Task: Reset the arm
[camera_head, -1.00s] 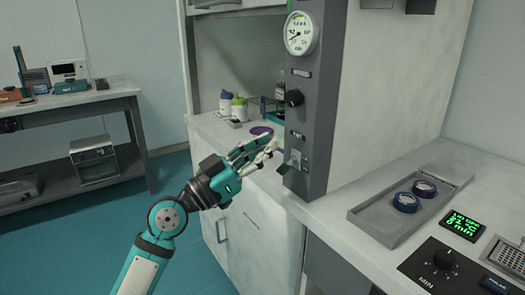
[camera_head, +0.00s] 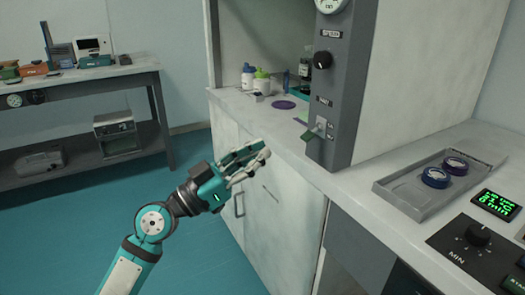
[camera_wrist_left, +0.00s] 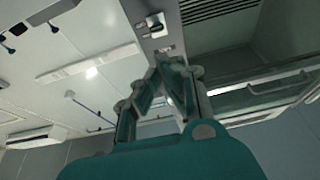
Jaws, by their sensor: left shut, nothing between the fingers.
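My left arm, teal and dark grey, comes in from the lower left in the head view. Its gripper (camera_head: 256,160) is in the air in front of the white cabinet (camera_head: 265,226), below the bench edge and left of the grey control column (camera_head: 343,95). The fingers are shut with nothing between them. In the left wrist view the fingertips (camera_wrist_left: 162,66) meet at the upper middle, with ceiling, lights and the grey column behind them. My right gripper is in neither view.
On the right bench are a grey tray (camera_head: 405,197) with two round purple and blue items, a green display (camera_head: 496,205) and a knob panel (camera_head: 475,240). Bottles (camera_head: 262,82) stand at the back. A table (camera_head: 80,83) with instruments is at left. Teal floor (camera_head: 85,215) between is clear.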

